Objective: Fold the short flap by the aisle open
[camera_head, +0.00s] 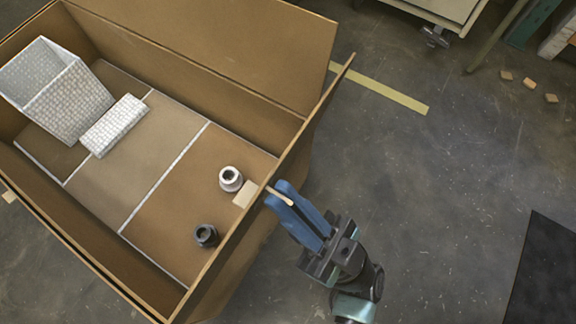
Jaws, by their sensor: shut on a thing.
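The open cardboard box (160,55) fills the left of the view. Its short flap (322,100) runs along the box's right end, on the side of the open floor, and shows nearly edge-on, standing roughly upright. My gripper (278,195) reaches in from the lower right, its blue fingers shut on the flap's upper edge near the middle. A pale strip shows between the fingers. A small tan tab (245,193) shows just inside the edge. The fingers hide part of the flap, and its exact angle is hard to tell.
Inside the box are a white socket (231,179), a dark socket (206,236), a white woven shade (70,95) and a white block (113,126), among pale divider lines. The long far flap (240,35) stands raised.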

